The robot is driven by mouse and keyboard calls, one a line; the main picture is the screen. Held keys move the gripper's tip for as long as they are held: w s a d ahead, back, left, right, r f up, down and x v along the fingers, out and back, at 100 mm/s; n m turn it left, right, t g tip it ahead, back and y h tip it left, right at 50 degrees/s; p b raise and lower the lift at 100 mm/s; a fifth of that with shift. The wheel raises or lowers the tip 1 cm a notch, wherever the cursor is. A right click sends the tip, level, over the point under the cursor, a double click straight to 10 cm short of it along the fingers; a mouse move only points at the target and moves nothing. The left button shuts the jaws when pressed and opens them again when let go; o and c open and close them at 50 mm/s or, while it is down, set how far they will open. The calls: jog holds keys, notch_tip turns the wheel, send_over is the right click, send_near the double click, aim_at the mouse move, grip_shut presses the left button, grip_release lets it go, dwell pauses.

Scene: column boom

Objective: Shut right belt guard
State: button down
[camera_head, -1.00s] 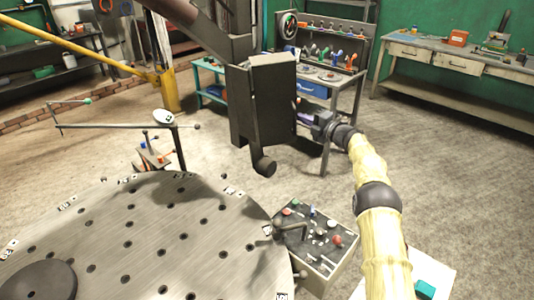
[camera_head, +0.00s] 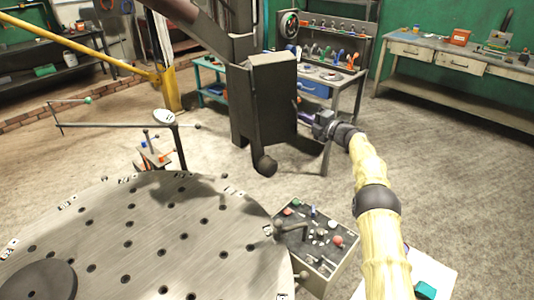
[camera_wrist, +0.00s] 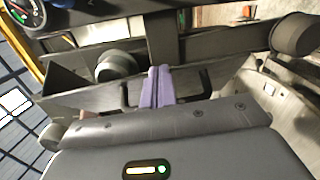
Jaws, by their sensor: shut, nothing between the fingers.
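The belt guard on the right side of the dark column head (camera_head: 262,100) appears as a dark panel (camera_head: 308,144) sticking out low to the right, so it looks open. In the wrist view a dark guard panel (camera_wrist: 80,92) spans behind my fingers, with a round grey part (camera_wrist: 117,65) behind it. Two short dark posts stand either side of my fingers. My gripper (camera_head: 304,115) is at the right side of the column head, above the panel. Its purple fingers (camera_wrist: 158,85) are together and empty. I cannot tell whether they touch the guard.
A round drilled table (camera_head: 150,235) fills the lower left. A control box (camera_head: 315,240) with knobs stands beside it, below my arm. A tool bench (camera_head: 345,90) is behind the column head. A long workbench (camera_head: 450,70) stands at the back right. Floor is clear between.

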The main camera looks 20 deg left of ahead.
jog(key=shift+a, duration=0.2)
dwell(0.6)
jog(key=shift+w, duration=0.25)
dwell(1.4)
jog(key=shift+s+d+r, duration=0.1)
jog(key=shift+s, duration=0.05)
dwell(0.5)
